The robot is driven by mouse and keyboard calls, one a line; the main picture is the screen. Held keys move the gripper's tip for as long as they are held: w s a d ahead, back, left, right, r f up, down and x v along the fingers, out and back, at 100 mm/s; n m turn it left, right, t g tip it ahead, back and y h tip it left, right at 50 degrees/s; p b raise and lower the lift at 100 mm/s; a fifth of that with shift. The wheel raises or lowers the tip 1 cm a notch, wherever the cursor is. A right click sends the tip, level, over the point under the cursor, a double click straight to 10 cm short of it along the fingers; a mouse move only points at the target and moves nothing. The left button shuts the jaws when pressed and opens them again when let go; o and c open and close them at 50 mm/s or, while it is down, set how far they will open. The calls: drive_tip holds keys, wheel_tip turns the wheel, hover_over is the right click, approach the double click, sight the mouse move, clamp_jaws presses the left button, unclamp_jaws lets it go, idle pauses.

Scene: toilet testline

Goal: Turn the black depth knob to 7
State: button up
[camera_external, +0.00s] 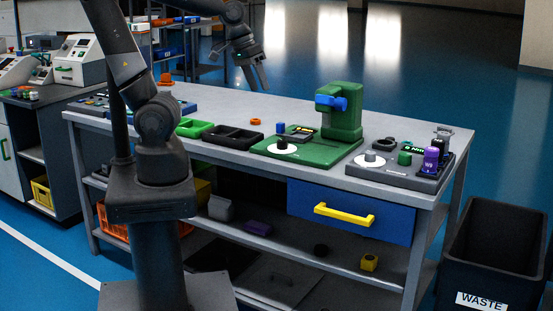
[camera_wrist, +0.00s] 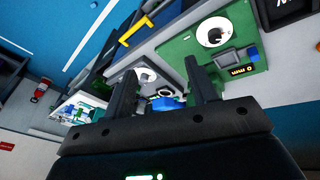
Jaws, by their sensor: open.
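The black depth knob (camera_external: 281,144) sits on a white dial on the green base (camera_external: 313,157) of the press in the external view. In the wrist view, the knob (camera_wrist: 214,37) shows on its white dial at the upper right, beside a small display (camera_wrist: 238,71) reading 0 mm. My gripper (camera_external: 255,86) is open and empty, raised above the far side of the bench, left of and well apart from the knob. In the wrist view, its two fingers (camera_wrist: 161,80) stand apart, and the knob lies outside them to the right.
The green press column (camera_external: 343,115) with a blue part rises behind the knob. A grey board (camera_external: 405,178) with another dial and a purple item is at the right. The bench's back left stretch (camera_external: 215,105) is fairly clear.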

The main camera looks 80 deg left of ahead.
drive_tip(key=w+a+f+n+g+y, duration=0.1)
drive_tip(key=w+a+f+n+g, duration=0.2)
drive_tip(key=w+f+n, duration=0.55)
drive_tip(key=n+y, duration=0.5)
drive_tip(key=n, duration=0.1)
approach(282, 141)
drive_tip(key=shift+g, duration=0.4)
drive_tip(key=shift+w+a+x, duration=0.1)
drive_tip(key=shift+w+x, duration=0.05)
drive_tip(key=shift+x, duration=1.3)
drive_tip(key=shift+w+a+x, duration=0.1)
drive_tip(key=shift+w+x, duration=0.05)
drive_tip(key=shift+x, duration=1.35)
drive_tip(key=shift+w+a+x, duration=0.1)
drive_tip(key=shift+w+x, duration=0.05)
drive_tip(key=shift+x, duration=1.3)
drive_tip(key=shift+r, duration=0.1)
drive_tip(key=shift+d, duration=0.1)
drive_tip(key=shift+c, duration=0.2)
drive_tip(key=c, duration=0.9)
